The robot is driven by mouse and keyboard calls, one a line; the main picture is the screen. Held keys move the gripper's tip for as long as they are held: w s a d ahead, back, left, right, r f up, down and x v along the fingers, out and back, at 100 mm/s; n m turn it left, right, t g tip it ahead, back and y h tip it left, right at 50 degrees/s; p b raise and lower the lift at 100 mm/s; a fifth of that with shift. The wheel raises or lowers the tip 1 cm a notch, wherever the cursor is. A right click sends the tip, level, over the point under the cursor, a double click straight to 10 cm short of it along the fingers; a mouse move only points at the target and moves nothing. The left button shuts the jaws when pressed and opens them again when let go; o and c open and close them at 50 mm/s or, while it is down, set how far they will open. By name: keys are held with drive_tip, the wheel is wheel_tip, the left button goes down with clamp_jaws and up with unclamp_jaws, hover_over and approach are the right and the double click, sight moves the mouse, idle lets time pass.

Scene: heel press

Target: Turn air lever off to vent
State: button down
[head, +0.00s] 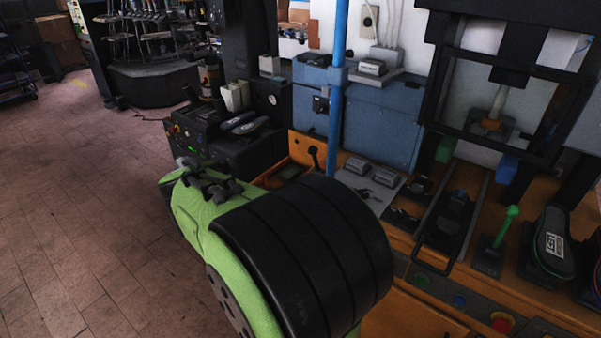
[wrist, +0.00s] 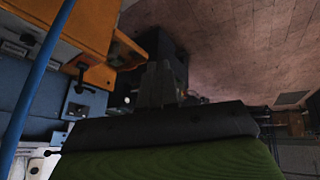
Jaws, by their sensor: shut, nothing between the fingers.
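No lever carries a readable air label, so I cannot tell which one is the air lever. A green ball-topped lever (head: 507,228) stands upright on a dark base at the right of the bench. A small black lever (head: 314,157) stands at the bench's left end; it also shows in the wrist view (wrist: 81,68). A black fitting (head: 320,104) sits on the blue cabinet, beside the blue pipe. My gripper (head: 212,188) is shut and empty, left of the bench and well apart from these levers. Its fingers (wrist: 158,84) show in the wrist view, over dark equipment.
The blue pipe (head: 337,90) rises between my arm and the blue cabinet (head: 385,118). A black press frame (head: 432,95) stands at the right. A dark machine (head: 215,145) is close behind my gripper. The tiled floor (head: 75,210) at left is clear.

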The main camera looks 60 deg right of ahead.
drive_tip(key=s+d+f+g+h+b, duration=0.15)
drive_tip(key=d+f+h+b, duration=0.3)
drive_tip(key=d, duration=0.55)
drive_tip(key=s+d+f+n+g+h+b, duration=0.1)
drive_tip(key=d+f+g+h+b, duration=0.3)
drive_tip(key=d, duration=0.7)
drive_tip(key=s+d+f+g+h+b, duration=0.15)
drive_tip(key=d+f+h+b, duration=0.35)
drive_tip(key=d, duration=0.5)
drive_tip(key=w+d+f+n+t+h+b, duration=0.1)
drive_tip(key=w+d+f+n+t+h, duration=0.1)
drive_tip(key=w+f+n+t+h, duration=0.1)
drive_tip(key=w+n+t, duration=0.1)
drive_tip(key=w+n, duration=0.1)
drive_tip(key=n, duration=0.1)
drive_tip(key=shift+d+f+n+h, duration=0.15)
drive_tip(key=shift+f+n+h, duration=0.2)
drive_tip(key=shift+f+n, duration=0.05)
